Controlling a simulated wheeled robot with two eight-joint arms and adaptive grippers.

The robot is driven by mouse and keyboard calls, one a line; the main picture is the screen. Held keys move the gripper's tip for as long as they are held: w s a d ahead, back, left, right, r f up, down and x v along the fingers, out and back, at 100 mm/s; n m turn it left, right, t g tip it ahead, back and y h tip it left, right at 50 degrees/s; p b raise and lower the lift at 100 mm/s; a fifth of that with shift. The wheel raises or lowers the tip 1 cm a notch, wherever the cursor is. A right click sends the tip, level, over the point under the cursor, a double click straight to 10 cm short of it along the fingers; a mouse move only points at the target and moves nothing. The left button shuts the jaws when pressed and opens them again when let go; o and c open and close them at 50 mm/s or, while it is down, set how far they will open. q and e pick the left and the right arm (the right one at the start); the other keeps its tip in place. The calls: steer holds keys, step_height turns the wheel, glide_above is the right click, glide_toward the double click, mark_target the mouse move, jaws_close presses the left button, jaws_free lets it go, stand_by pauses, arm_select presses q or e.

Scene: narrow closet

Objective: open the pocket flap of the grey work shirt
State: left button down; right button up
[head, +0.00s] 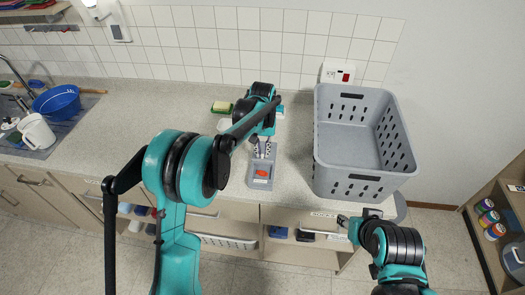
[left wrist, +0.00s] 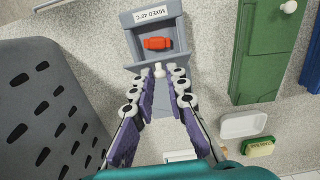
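No garment with sleeves or a collar is clear in either view. A small grey piece (head: 262,184) lies on the counter near its front edge. In the left wrist view this grey piece (left wrist: 136,40) has raised sides, a white label reading "MIXED 40°C", and an orange-red item (left wrist: 158,44) in its recess. A pale round knob (left wrist: 159,68) sits at its near edge. My left gripper (head: 264,150) is over the piece, its parted fingertips (left wrist: 160,79) just short of the knob; contact cannot be told. My right gripper (head: 352,222) is low at the counter's front, its fingers unclear.
A large grey basket (head: 364,186) stands on the counter to the right. A blue basin (head: 56,101) is far left. The left-middle counter (head: 130,105) is clear.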

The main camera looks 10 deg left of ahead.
arm_select(q)
steer(key=shift+w, duration=0.1)
steer(key=shift+w+r+g+p, duration=0.2)
steer(key=shift+w+g+p, duration=0.4)
steer(key=shift+w+g, duration=0.55)
steer(key=shift+w+g+p, duration=0.45)
steer(key=shift+w+g, duration=0.15)
steer(key=shift+g, duration=0.35)
steer(key=shift+f, duration=0.1)
